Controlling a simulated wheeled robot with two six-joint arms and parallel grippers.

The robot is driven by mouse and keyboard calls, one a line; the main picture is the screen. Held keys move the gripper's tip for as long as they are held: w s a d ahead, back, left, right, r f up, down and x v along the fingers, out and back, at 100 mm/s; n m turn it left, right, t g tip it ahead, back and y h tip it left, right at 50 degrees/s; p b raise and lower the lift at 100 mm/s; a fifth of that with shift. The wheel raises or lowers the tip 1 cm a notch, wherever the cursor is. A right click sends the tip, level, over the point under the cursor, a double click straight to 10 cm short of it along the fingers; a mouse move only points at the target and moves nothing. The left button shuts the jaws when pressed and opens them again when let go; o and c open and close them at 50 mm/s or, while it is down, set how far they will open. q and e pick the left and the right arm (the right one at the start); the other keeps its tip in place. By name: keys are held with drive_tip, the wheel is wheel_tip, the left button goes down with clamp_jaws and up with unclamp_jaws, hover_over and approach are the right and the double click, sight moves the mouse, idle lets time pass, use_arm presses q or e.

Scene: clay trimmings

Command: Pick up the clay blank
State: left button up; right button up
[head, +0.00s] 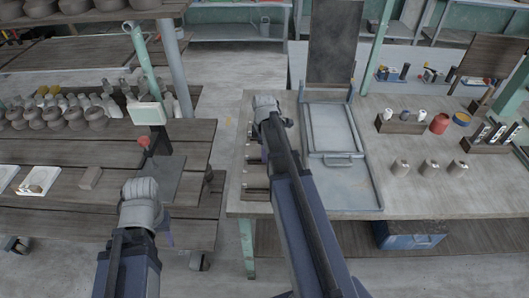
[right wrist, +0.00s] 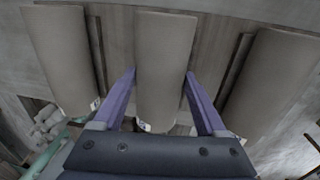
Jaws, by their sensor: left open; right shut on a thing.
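My left gripper (head: 168,239) is open, low beside the dark wooden bench at left, with only a purple part showing.
A grey metal tray (head: 312,135) lies right of my right arm. Three small cylinders (head: 429,168), a red cup (head: 440,123) and a wooden box (head: 402,126) stand farther right. The worktable's front right is clear.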

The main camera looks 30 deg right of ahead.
clamp_jaws()
drive_tip(key=shift+r, duration=0.1)
idle(0.5)
wheel_tip(320, 180, up, 10)
drive_tip(key=p, duration=1)
drive_tip(key=shift+d, duration=0.15)
